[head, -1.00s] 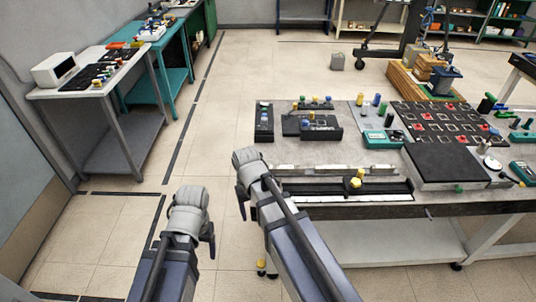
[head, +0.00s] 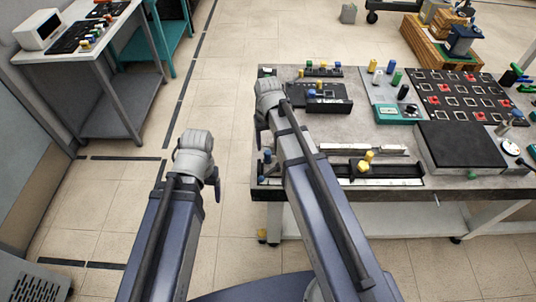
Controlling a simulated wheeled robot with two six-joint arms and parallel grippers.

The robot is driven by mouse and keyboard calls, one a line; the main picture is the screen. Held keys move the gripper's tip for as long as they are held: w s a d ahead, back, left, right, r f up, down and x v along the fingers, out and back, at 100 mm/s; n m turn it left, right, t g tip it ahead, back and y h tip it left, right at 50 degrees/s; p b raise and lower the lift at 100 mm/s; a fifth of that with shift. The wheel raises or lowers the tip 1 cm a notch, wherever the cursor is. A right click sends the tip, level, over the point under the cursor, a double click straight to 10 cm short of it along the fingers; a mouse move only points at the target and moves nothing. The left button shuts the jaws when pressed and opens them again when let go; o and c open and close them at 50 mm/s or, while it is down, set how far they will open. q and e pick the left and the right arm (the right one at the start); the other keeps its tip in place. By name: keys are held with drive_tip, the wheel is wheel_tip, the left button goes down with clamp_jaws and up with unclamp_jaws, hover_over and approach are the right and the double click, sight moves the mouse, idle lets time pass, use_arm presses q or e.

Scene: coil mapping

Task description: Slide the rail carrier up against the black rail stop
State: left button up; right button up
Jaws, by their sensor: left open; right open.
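The rail (head: 400,182) is a long black track with a pale strip along the front edge of the grey table. I cannot clearly pick out the black rail stop against the dark rail. My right gripper (head: 259,132) is open, at the table's left edge, left of and apart from the carrier; my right arm covers part of the rail. My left gripper (head: 217,186) is open over the floor, left of the table. Both grippers show only partly, behind their wrists.
Behind the rail lie a metal bar (head: 372,149) and a black box with knobs (head: 325,102). A dark flat plate (head: 462,146) stands to the right, with a teal device (head: 398,113) and a black slotted board (head: 478,92) behind. Floor left of the table is free.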

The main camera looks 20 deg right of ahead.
sight(268, 152)
wheel_tip(268, 152, down, 7)
drive_tip(key=b, duration=0.6)
drive_tip(key=shift+f+b, duration=0.15)
drive_tip(key=shift+b, duration=0.25)
drive_tip(key=shift+c, duration=0.3)
clamp_jaws()
idle(0.6)
